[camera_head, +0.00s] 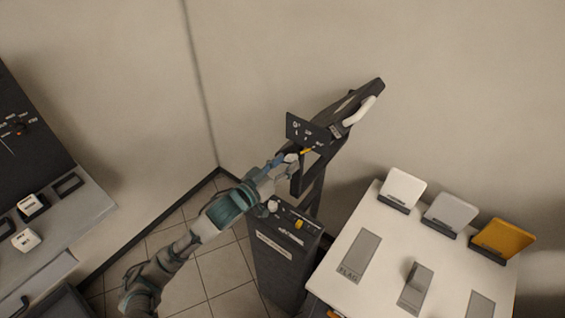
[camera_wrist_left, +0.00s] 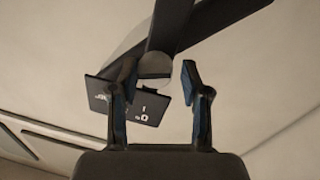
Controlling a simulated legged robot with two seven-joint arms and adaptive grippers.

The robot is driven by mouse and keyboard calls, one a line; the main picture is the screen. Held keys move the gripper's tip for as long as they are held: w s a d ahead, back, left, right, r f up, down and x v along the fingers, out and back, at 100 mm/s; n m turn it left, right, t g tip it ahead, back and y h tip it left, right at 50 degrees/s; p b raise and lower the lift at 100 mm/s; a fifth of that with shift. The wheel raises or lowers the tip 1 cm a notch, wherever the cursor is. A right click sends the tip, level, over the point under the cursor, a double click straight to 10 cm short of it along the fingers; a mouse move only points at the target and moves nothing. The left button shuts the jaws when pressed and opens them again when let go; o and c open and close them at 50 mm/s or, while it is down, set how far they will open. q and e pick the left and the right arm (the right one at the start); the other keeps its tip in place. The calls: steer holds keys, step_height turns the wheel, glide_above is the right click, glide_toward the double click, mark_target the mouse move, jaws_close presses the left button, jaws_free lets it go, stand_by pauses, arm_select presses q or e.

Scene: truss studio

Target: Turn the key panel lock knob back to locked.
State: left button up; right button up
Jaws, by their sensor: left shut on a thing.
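The dark key panel (camera_head: 303,128) with white markings is mounted on the black truss stand, and it shows upside down in the left wrist view (camera_wrist_left: 128,108). My left gripper (camera_head: 291,157) is at the panel's lower edge. The knob's exact angle against the markings is hard to read. My right gripper is not in view.
A black truss (camera_head: 345,108) with a white handle (camera_head: 358,112) rises behind the panel. A white table (camera_head: 335,253) with tilted plates is at right, a grey console (camera_head: 65,220) at left.

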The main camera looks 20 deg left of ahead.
arm_select(q)
steer(key=shift+d+r, duration=0.2)
steer(key=shift+d, duration=0.2)
steer(key=shift+c, duration=0.8)
steer(key=shift+d, duration=0.15)
steer(key=shift+w+f, duration=0.15)
steer(key=shift+w+a+f, duration=0.15)
steer(key=shift+w+a, duration=0.05)
steer(key=shift+a, duration=0.2)
steer(key=shift+s+d, duration=0.1)
steer(key=shift+d, duration=0.15)
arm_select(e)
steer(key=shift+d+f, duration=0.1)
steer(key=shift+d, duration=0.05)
arm_select(q)
steer(key=shift+f, duration=0.1)
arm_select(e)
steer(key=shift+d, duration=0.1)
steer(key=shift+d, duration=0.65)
arm_select(q)
steer(key=shift+f, duration=0.1)
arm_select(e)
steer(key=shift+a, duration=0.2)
